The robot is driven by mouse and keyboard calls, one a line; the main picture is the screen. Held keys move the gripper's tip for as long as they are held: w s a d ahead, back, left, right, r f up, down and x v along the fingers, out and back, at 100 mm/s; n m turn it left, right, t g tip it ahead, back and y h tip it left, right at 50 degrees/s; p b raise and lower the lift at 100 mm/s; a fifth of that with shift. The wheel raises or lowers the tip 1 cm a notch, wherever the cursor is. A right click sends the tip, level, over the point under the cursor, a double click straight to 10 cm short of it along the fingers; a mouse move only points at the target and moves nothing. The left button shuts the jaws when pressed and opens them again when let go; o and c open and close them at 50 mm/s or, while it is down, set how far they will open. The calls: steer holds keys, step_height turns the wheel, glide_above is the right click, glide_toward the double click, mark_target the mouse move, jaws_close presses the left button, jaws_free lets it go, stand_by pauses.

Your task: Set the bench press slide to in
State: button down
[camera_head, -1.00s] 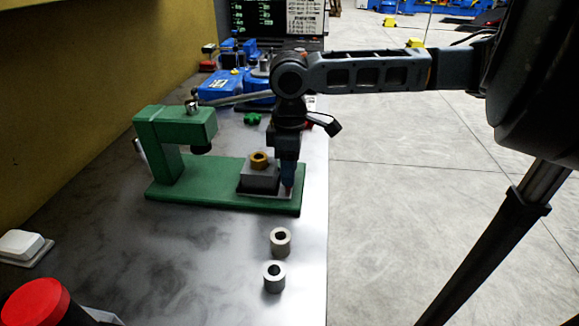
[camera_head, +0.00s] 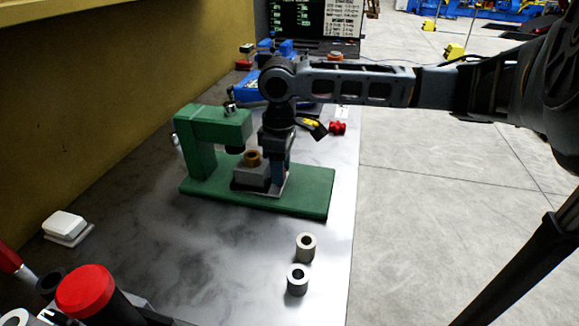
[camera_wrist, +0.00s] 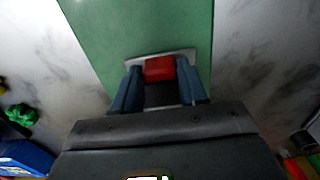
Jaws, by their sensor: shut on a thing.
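The green bench press (camera_head: 203,160) stands on the metal bench, with its upright and head at the left of its base. Its slide is a grey block on a thin plate (camera_head: 243,185), carrying a brass-coloured ring (camera_head: 253,158), and sits close to the press head (camera_head: 240,138). My gripper (camera_head: 277,182) points down at the slide's right end. In the wrist view my gripper (camera_wrist: 160,80) has its blue fingers on both sides of a red handle (camera_wrist: 160,68) at the plate's end, shut on it. The ring is hidden in the wrist view.
Two grey bushings (camera_head: 305,247) (camera_head: 297,280) stand on the bench (camera_head: 215,260) in front of the press. A red-capped cylinder (camera_head: 85,290) is at the lower left. A white box (camera_head: 65,225) lies by the wall. The base's right end (camera_head: 315,190) is clear.

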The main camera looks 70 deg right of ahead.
steer(key=c, duration=0.6)
jaws_free()
steer(key=shift+r, duration=3.95)
